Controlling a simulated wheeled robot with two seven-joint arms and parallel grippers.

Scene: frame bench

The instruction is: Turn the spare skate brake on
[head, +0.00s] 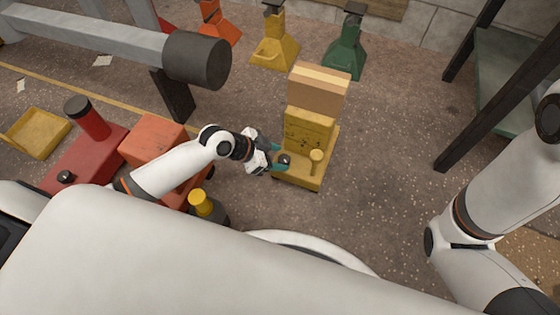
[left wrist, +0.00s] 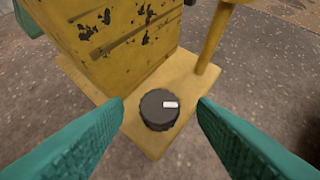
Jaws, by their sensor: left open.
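The yellow skate (head: 308,132), scuffed with dark chips, stands on the floor near the middle of the head view. A round black knob (left wrist: 158,112) sits on its flat yellow base (left wrist: 150,140); a short white mark lies on the knob's top, toward the right in the left wrist view. The knob also shows small in the head view (head: 284,159). My left gripper (head: 276,161) is open, its teal fingers on either side of the knob in the left wrist view, with gaps visible. I cannot tell its height above the knob. My right gripper is out of view.
A yellow post (head: 316,160) rises from the base close to the knob. A red unit (head: 85,158) and orange box (head: 153,139) stand left. Yellow (head: 275,45) and green (head: 345,50) jacks stand behind.

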